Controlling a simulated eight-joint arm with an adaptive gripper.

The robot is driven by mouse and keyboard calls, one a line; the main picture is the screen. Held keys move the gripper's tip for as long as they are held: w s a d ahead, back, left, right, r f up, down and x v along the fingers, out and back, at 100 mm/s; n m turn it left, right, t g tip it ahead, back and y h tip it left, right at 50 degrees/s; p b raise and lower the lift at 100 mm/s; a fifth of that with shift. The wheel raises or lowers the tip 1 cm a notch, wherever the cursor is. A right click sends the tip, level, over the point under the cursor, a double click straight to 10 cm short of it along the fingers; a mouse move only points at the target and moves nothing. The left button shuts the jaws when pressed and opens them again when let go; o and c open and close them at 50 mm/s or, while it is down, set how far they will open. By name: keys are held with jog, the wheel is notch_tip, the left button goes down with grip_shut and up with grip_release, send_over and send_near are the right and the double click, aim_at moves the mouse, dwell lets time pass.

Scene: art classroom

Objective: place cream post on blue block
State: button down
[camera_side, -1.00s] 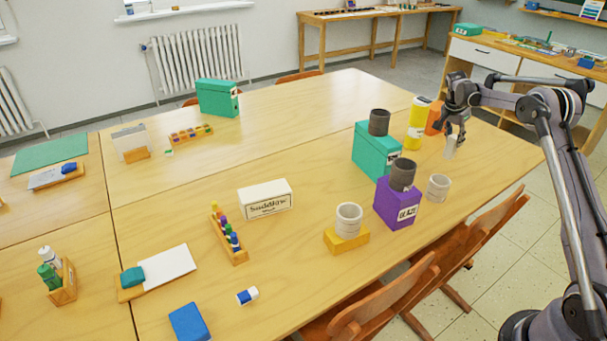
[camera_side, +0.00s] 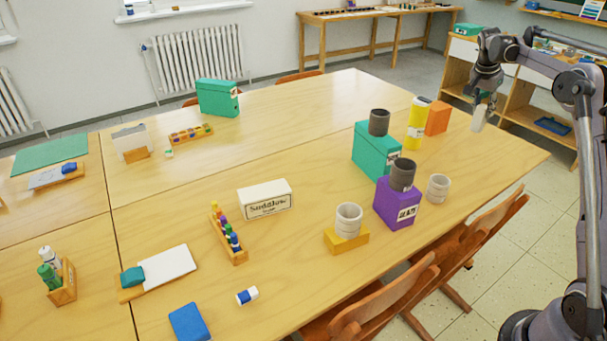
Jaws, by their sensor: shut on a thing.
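The cream post (camera_side: 478,119) is a small pale upright piece held in my gripper (camera_side: 484,99) at the right of the view. My gripper is shut on its upper part, and the post hangs below the fingers, above the table's right end or just past its edge. The blue block (camera_side: 189,322) lies flat at the front left of the table, far from my gripper, with its top bare.
Between them stand a purple box (camera_side: 397,208) and a teal box (camera_side: 372,152), each with a dark cup on top, a yellow bottle (camera_side: 417,124), an orange block (camera_side: 437,118), a pale cup (camera_side: 438,188), a yellow block (camera_side: 346,241) bearing another cup, and a white box (camera_side: 265,200).

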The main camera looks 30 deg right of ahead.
jog(key=w+a+n+t, duration=0.15)
jog(key=w+a, duration=0.35)
jog(key=a, duration=0.6)
jog(key=w+a+n, duration=0.3)
jog(key=w+a, duration=0.2)
jog(key=a, duration=0.5)
jog(key=w+a+n+t, duration=0.1)
jog(key=w+a+n, duration=0.1)
jog(key=w+a, duration=0.65)
jog(key=s+a+n+t+y, duration=0.25)
jog(key=a+n, duration=0.25)
jog(key=a, duration=2.1)
jog(key=s+a+n+y, duration=0.1)
jog(key=s+a+n, duration=0.1)
jog(key=s+a, duration=0.5)
jog(key=s+a+n, duration=0.2)
jog(key=a, duration=0.9)
jog(key=s+a+n+y, duration=0.1)
jog(key=s+a+n, duration=0.3)
jog(key=a, duration=0.5)
jog(key=shift+m, duration=0.75)
jog(key=shift+s+a+f, duration=0.7)
jog(key=shift+a+f, duration=1.3)
jog(key=shift+f, duration=0.7)
jog(key=shift+s+a+f, duration=0.75)
jog(key=shift+a+f, duration=1.2)
jog(key=shift+f, duration=0.8)
jog(key=shift+s+a+f, duration=0.7)
jog(key=shift+a+f, duration=1.3)
jog(key=shift+f, duration=0.7)
